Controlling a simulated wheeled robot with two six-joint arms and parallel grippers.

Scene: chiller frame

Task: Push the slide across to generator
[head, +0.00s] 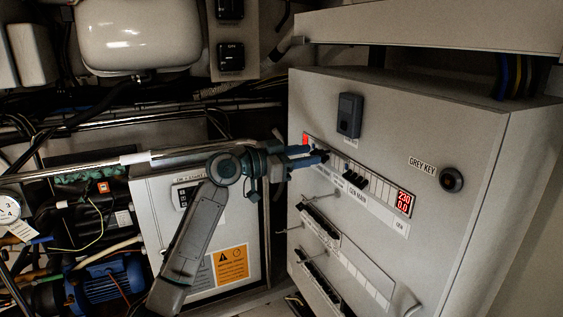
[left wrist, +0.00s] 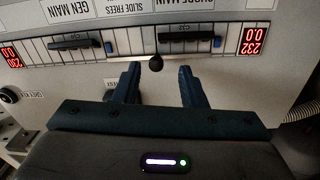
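The slide shows as a small black knob (left wrist: 155,62) on the lower edge of the breaker row in the left wrist view. It sits between two breakers with black toggle bars: one by the GEN MAIN label (left wrist: 77,14) on the left, one (left wrist: 185,37) on the right. My left gripper (left wrist: 158,78) is open, its two dark fingers spread to either side of the knob's line. I cannot tell whether they reach the knob's depth. In the head view my left gripper (head: 312,153) is at the panel's upper left and hides the knob there. My right gripper is not in view.
The grey switch cabinet (head: 440,130) carries a red display (head: 404,203), the GEN MAIN breaker (head: 355,179), a grey box (head: 349,115) and a GREY KEY switch (head: 451,179). Lower breaker rows protrude below. A pale cabinet (head: 150,205) and blue motor (head: 105,283) stand left.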

